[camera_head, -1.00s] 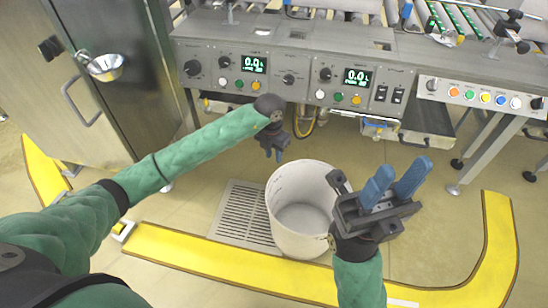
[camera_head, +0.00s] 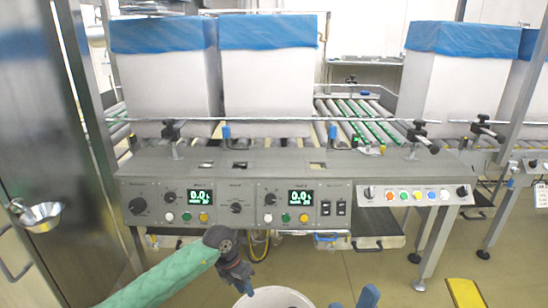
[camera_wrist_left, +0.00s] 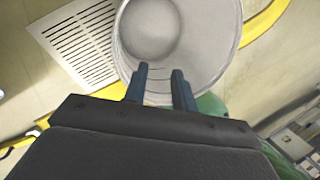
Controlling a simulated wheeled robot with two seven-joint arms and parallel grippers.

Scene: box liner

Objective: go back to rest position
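My left gripper (camera_head: 244,287) hangs fingers-down in front of the control panel, at the end of the green-sleeved arm in the head view. In the left wrist view its two blue fingers (camera_wrist_left: 159,72) stand apart with nothing between them, in front of a white round bin (camera_wrist_left: 205,45). In the head view only the bin's upper part (camera_head: 275,299) shows at the bottom edge. My right gripper (camera_head: 354,300) shows only as two blue fingertips at the bottom edge, spread apart. Nothing is seen between them; the rest is out of frame.
A grey control panel (camera_head: 345,195) with displays and buttons spans the middle. Behind it, white boxes with blue liners (camera_head: 265,75) stand along roller conveyors (camera_head: 350,120). A steel cabinet (camera_head: 40,130) is at left. A floor grate (camera_wrist_left: 85,40) lies beside the bin.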

